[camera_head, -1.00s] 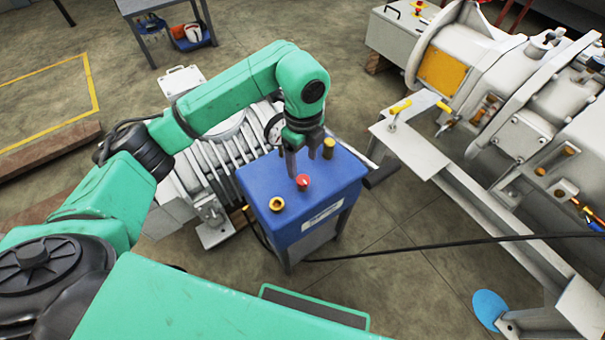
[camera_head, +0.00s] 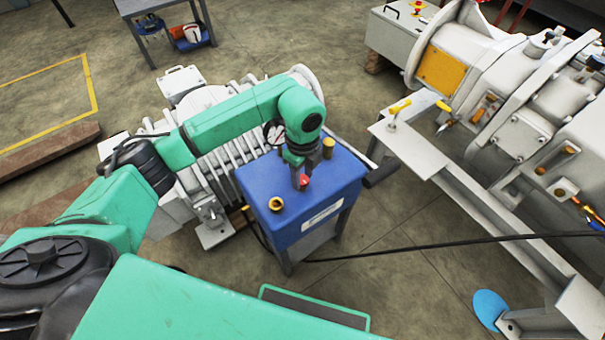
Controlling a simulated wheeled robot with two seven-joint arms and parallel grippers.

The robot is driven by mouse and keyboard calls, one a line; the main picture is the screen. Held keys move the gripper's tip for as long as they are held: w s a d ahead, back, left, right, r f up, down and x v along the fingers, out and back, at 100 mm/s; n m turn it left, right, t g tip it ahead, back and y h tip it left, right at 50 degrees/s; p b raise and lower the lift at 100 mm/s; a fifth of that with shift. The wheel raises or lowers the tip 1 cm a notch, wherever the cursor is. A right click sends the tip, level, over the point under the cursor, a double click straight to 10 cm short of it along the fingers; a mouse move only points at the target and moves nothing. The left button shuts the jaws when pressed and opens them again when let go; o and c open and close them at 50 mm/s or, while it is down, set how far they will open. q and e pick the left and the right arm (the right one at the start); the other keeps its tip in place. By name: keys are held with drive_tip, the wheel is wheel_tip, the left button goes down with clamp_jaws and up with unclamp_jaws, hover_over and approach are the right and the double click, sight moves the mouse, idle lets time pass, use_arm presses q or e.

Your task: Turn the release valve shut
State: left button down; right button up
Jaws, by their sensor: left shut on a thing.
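A blue box-shaped unit (camera_head: 250,178) stands on legs at the middle of the view, with several fittings on its top. A small red knob (camera_head: 305,182) is on that top, partly hidden by my gripper; I take it for the release valve. My left gripper (camera_head: 301,181) points down from above and is shut on the red knob. A round gauge (camera_head: 273,132) shows behind my gripper. My right gripper is not in view.
A ribbed grey machine (camera_head: 212,168) stands just behind and left of the unit. A large white pump assembly (camera_head: 520,135) on a metal frame (camera_head: 420,150) fills the right. A black cable (camera_head: 420,247) crosses the floor. The floor in front is otherwise largely clear.

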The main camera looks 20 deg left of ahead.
use_arm(q)
drive_tip(key=m+b, duration=0.1)
drive_tip(key=m, duration=0.2)
drive_tip(key=shift+m, duration=0.3)
drive_tip(key=m+b, duration=0.1)
drive_tip(key=m, duration=0.2)
drive_tip(key=shift+m, duration=0.8)
drive_tip(key=m+b, duration=0.2)
drive_tip(key=m, duration=0.2)
drive_tip(key=m+b, duration=0.1)
drive_tip(key=m, duration=0.2)
drive_tip(key=shift+m, duration=0.4)
drive_tip(key=shift+r+m+b, duration=0.1)
drive_tip(key=shift+m+b, duration=0.25)
drive_tip(key=shift+m, duration=0.65)
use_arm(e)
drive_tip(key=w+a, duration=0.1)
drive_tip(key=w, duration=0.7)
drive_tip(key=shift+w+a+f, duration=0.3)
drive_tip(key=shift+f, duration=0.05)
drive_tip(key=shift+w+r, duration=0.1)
